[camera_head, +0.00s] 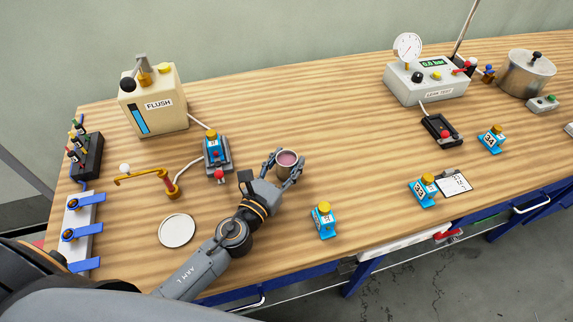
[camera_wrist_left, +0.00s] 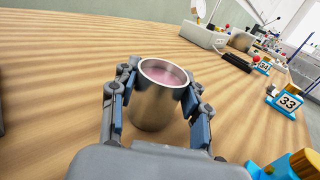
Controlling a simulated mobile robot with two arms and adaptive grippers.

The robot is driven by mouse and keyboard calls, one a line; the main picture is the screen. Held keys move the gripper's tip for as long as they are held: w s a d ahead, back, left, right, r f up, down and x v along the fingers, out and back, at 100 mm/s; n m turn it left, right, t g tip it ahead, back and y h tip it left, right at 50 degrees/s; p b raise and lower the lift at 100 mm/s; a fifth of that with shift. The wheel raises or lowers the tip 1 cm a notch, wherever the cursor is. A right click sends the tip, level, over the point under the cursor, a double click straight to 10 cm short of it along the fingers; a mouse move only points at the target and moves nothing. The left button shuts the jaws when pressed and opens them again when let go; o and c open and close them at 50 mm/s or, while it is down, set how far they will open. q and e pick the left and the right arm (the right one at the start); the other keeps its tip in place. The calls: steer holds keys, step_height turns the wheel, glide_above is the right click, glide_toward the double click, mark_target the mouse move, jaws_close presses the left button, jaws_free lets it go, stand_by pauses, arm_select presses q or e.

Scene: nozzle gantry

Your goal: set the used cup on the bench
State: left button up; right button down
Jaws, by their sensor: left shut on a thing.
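A small metal cup (camera_head: 287,161) with pink liquid in it is between the fingers of my left gripper (camera_head: 284,172). In the left wrist view the cup (camera_wrist_left: 157,95) stands upright, with the two fingers of the left gripper (camera_wrist_left: 158,105) closed on its sides. Its base is low over the wooden bench (camera_head: 330,120); I cannot tell whether it touches. My right gripper is not in view.
A blue nozzle (camera_head: 323,220) stands right of my left arm. A small fixture with a nozzle (camera_head: 215,155) and the FLUSH box (camera_head: 155,100) are at left. A white round disc (camera_head: 177,231) lies near the front. The LEAK TEST unit (camera_head: 428,82) is at the back right. The bench middle is clear.

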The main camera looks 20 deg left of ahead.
arm_select(q)
steer(key=shift+r, duration=0.1)
steer(key=o, duration=1.2)
steer(key=s+b, duration=0.1)
steer(key=s, duration=0.2)
steer(key=s+a+b, duration=0.1)
steer(key=s, duration=0.3)
steer(key=s+a+b, duration=0.1)
steer(key=s+b, duration=0.1)
steer(key=s, duration=0.1)
steer(key=shift+s+f, duration=0.2)
steer(key=shift+s, duration=0.1)
steer(key=shift+s+a+r+b, duration=0.2)
steer(key=shift+s+b, duration=0.1)
steer(key=shift+s, duration=0.3)
